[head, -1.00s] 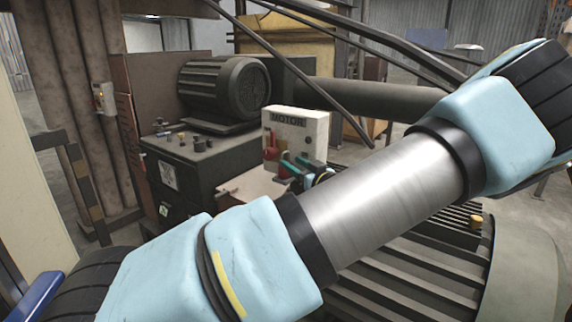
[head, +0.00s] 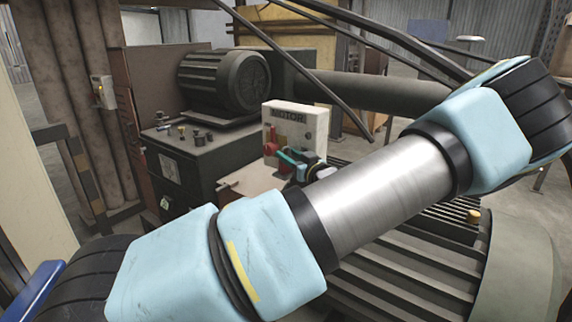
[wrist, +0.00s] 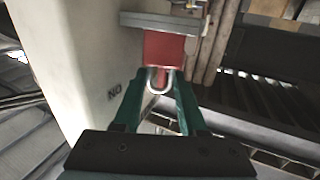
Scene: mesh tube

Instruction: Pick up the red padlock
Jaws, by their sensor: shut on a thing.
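The red padlock (wrist: 164,50) shows at the top middle of the wrist view, its grey shackle (wrist: 157,82) towards the camera. My gripper (wrist: 160,80) has its two green fingers on either side of the padlock, shut on it around the shackle end. A grey bar crosses just beyond the padlock's body. In the head view my gripper (head: 284,155) is small, at the front of the white MOTOR box (head: 299,122). Red parts show there on the box's left side; I cannot tell clearly which is the padlock. My arm hides part of the area below.
The white box wall with dark letters (wrist: 85,70) is close on the left in the wrist view. A dark cabinet (head: 190,165) with a motor (head: 225,82) stands left of the box. A slanting dark cable (head: 330,100) passes right of the box. A ribbed machine (head: 420,255) lies below my arm.

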